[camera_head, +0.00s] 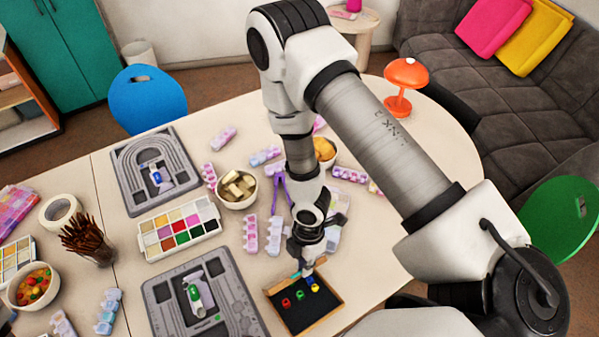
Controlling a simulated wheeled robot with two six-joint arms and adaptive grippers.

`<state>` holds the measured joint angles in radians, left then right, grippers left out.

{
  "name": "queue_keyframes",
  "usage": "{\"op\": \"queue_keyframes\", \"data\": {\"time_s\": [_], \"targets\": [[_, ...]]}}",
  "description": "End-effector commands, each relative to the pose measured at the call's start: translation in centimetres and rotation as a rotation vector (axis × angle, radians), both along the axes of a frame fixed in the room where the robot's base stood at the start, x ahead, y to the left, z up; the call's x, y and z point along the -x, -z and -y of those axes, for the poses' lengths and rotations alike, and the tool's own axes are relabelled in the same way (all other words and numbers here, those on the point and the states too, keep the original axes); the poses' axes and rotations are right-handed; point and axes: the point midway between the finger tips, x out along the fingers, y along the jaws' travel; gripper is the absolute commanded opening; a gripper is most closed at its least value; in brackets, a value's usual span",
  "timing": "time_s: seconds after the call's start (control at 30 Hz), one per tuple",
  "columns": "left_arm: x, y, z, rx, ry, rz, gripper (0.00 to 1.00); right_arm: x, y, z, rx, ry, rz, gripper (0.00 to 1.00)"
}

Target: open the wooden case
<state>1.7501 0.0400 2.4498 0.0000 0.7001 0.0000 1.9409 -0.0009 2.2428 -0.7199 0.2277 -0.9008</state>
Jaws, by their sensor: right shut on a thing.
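The wooden case (328,313) lies at the table's near side, right of centre. It has a thin wooden rim and a dark inside, where small red, green, blue and yellow pieces show. Whether a clear lid covers them I cannot tell. My right gripper (308,268) points down at the case's far edge. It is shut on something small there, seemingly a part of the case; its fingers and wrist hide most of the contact. My left gripper is not in view.
A grey bead board (160,296) lies left of the case, another (128,182) farther back. A paint set (180,228), a bowl of blocks (237,202) and several pastel pill boxes stand around.

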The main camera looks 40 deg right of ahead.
Motion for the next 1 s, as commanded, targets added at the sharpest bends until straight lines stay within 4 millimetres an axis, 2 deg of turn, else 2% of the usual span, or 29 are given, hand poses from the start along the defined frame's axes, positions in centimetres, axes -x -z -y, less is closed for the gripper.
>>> {"op": "queue_keyframes", "data": {"time_s": [0.17, 0.2, 0.27, 0.63, 0.77, 0.9, 1.0], "targets": [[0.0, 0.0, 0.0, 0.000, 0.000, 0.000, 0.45, 0.0, 0.0, 0.0, -0.001, 0.000, 0.000, 0.00], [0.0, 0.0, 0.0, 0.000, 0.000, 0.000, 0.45, 0.0, 0.0, 0.0, -0.001, -0.001, 0.000, 0.18], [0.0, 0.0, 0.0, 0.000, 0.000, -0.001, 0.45, 0.0, 0.0, 0.0, -0.001, -0.001, 0.000, 0.39], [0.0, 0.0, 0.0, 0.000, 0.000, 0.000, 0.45, -0.1, -0.4, 0.1, 0.000, -0.001, 0.001, 0.40], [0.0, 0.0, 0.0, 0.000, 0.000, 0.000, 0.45, -0.4, -2.3, 0.3, -0.001, 0.000, 0.004, 0.40], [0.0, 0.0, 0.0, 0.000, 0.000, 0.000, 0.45, -0.8, -5.2, 0.8, 0.000, -0.002, 0.005, 0.40], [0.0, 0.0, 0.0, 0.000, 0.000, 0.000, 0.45, -0.8, -6.1, 0.8, -0.003, -0.002, 0.000, 0.40]]}}
